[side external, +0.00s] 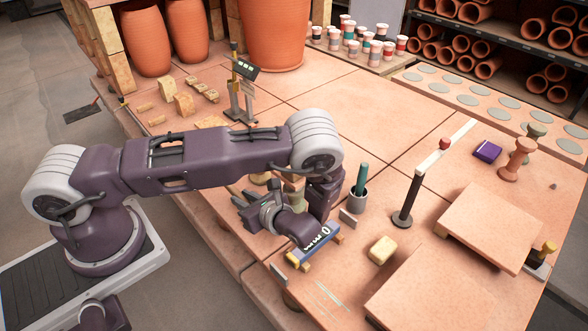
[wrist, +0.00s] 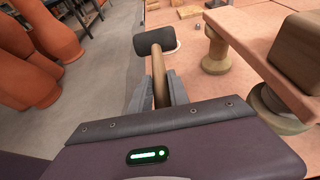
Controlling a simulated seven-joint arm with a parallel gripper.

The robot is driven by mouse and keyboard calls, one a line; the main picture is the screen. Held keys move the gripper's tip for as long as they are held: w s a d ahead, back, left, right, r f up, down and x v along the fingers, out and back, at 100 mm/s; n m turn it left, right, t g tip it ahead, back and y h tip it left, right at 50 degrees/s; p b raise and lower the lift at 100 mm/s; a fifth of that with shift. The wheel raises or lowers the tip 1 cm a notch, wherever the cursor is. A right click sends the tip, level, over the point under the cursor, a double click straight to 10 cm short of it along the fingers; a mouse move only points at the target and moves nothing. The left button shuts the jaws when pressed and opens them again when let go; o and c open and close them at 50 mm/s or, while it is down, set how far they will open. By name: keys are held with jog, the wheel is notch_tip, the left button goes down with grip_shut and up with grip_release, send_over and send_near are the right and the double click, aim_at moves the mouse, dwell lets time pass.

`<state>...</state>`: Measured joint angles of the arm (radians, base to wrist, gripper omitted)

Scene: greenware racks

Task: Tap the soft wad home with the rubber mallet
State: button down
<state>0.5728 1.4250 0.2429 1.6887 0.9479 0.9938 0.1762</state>
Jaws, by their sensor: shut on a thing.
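The rubber mallet (wrist: 155,41) is in my gripper (wrist: 159,88). Its dark cylindrical head is beyond the fingertips, and its wooden handle (wrist: 158,68) runs back between the two grey fingers, which are shut on it. The head is at the upper middle of the wrist view, near a pale round disc partly behind it. In the side external view my gripper (side external: 258,212) is low near the front edge of the tiled table, and I cannot make out the mallet there. I cannot pick out the soft wad for certain in either view.
In the wrist view a short post (wrist: 216,52) and a plank bearing a brown block (wrist: 299,52) stand to the right.

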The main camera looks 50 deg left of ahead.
jog(key=shift+r, duration=0.1)
notch_tip(320, 180, up, 28)
jog(key=n+t, duration=0.3)
jog(key=n, duration=0.1)
jog(key=w+d+n+t+y, duration=0.15)
jog(key=w+d+n, duration=0.35)
jog(key=d, duration=0.5)
jog(key=w+d+n+t+y, duration=0.1)
jog(key=w+d+n+t, duration=0.2)
jog(key=w+d, duration=0.55)
jog(key=shift+n+y, duration=0.25)
jog(key=shift+n, duration=0.25)
jog(key=f, duration=0.1)
jog(key=s+d+f, duration=0.1)
jog(key=f, duration=0.3)
jog(key=shift+s+d, duration=0.25)
jog(key=shift+s, duration=0.1)
notch_tip(320, 180, down, 10)
jog(key=shift+f, duration=0.25)
